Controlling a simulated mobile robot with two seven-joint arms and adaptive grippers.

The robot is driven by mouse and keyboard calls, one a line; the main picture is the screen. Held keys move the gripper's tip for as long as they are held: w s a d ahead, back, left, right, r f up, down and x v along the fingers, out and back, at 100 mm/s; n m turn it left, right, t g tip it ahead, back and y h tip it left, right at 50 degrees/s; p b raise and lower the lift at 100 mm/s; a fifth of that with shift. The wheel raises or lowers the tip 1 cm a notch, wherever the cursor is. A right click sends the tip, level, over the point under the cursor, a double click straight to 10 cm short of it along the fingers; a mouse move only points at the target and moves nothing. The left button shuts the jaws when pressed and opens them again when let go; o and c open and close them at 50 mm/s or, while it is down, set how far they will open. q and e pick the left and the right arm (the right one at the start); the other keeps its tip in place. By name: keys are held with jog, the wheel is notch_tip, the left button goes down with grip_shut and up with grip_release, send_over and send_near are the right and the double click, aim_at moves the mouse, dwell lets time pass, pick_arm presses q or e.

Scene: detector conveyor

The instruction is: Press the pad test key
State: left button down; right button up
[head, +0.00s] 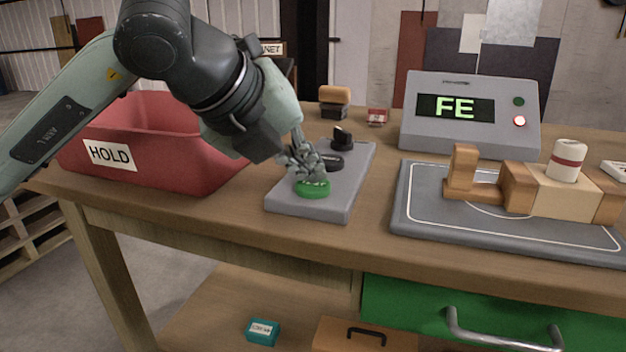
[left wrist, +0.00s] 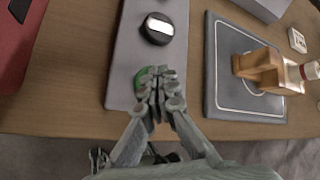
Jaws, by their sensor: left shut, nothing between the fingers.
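A grey control panel (head: 283,201) lies on the workbench. It carries a round green key (head: 313,190) at its near end, a dark round key (head: 330,163) with a light bar (left wrist: 158,27) in the middle, and a black knob (head: 342,138) at its far end. I see no lettering that names the keys. My left gripper (head: 307,172) is shut and empty, pointing down at the green key. Its fingertips (left wrist: 156,80) cover part of the green key in the left wrist view. I cannot tell if they touch it. My right gripper is not in view.
A red HOLD bin (head: 190,165) stands left of the panel. On the right are a grey pad (head: 430,220) with wooden blocks (head: 520,188) and a white-and-red cylinder (head: 567,160). Behind the pad, a grey detector box (head: 420,135) shows FE with a lit red lamp.

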aim_at(308, 186)
pick_arm(q)
jog(key=shift+r, duration=0.8)
jog(key=shift+r, duration=0.1)
jog(key=shift+r+p, duration=1.35)
jog(key=shift+r, duration=1.1)
jog(key=shift+f, duration=0.1)
